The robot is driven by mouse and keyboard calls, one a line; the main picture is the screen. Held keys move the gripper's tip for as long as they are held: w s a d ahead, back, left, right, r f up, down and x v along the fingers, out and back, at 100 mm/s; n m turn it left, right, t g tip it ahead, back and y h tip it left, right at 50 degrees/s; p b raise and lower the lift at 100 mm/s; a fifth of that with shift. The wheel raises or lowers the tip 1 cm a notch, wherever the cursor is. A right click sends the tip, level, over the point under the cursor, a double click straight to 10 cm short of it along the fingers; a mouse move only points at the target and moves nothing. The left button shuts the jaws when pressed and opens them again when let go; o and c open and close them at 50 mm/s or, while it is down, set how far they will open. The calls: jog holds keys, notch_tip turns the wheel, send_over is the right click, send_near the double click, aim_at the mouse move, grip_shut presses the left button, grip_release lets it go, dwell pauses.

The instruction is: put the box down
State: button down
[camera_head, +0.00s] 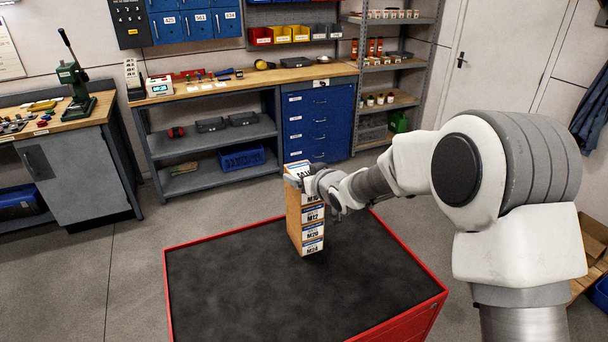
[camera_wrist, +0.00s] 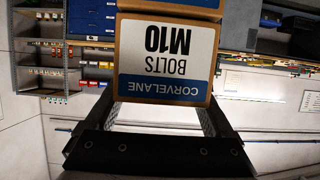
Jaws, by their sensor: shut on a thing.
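An orange-brown cardboard box labelled M10 bolts (camera_wrist: 165,60) is between the two fingers of my gripper (camera_wrist: 160,112) in the wrist view, its label upside down. In the head view the M10 box (camera_head: 311,199) is at the top of an upright stack, and my gripper (camera_head: 310,183) is at its upper part. Below it are the M12 box (camera_head: 313,215), the M20 box (camera_head: 313,234) and the M24 box (camera_head: 313,248). The M10 box looks in line with the M12 box; I cannot tell whether they touch. The stack stands on the black-topped red cabinet (camera_head: 230,290).
The cabinet top is bare around the stack. Behind it are a workbench (camera_head: 220,86) with tools, a blue drawer unit (camera_head: 318,122) and a shelf rack (camera_head: 400,62). A green press (camera_head: 75,80) stands on the left bench. The floor between is clear.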

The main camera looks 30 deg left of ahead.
jog(key=shift+f, duration=0.1)
grip_release()
jog(key=shift+r, duration=0.2)
jog(key=b+v, duration=0.1)
jog(key=v, duration=1.1)
